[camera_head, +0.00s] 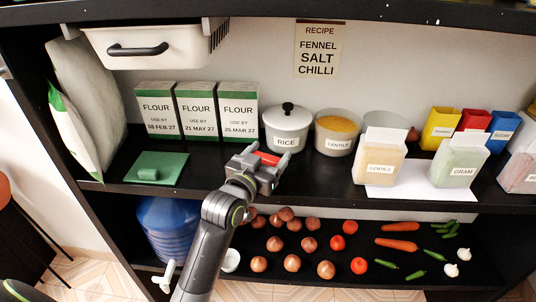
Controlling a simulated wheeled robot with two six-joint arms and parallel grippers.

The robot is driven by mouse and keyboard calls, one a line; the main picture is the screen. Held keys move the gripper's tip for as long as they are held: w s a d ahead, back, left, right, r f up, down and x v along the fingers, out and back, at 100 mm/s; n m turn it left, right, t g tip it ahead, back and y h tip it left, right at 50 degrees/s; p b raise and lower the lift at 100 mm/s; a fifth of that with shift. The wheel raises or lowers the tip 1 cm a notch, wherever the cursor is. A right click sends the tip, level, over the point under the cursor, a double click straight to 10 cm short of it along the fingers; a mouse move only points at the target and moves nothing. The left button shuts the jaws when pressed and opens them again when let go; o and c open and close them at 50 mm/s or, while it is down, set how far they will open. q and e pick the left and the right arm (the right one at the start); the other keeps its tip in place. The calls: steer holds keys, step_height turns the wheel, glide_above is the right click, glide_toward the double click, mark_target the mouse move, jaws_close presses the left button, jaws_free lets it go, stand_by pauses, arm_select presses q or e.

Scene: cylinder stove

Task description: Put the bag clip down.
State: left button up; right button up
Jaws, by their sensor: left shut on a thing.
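My left gripper (268,160) is over the front part of the upper shelf, in front of the rice pot and the right-hand flour pack. It is shut on a small red thing (268,157), which looks like the bag clip. The gripper's fingers cover part of it. I cannot tell whether the clip touches the shelf (325,181). My right gripper is not in view.
Three flour packs (197,110) stand behind, beside the lidded rice pot (287,130) and the lentils pot (337,133). A green mat (172,163) with a green block lies left. Lentil (380,158) and gram (458,163) containers stand right. Vegetables lie on the lower shelf.

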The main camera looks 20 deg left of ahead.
arm_select(q)
steer(key=shift+f, duration=0.2)
steer(key=o, duration=1)
steer(key=shift+r, duration=0.1)
steer(key=shift+r, duration=0.15)
steer(key=shift+s, duration=0.25)
steer(key=s, duration=0.3)
steer(key=s+a+b, duration=0.1)
steer(key=s, duration=0.7)
steer(key=shift+s+a+b, duration=0.2)
steer(key=shift+s+b, duration=0.05)
steer(key=shift+b, duration=0.15)
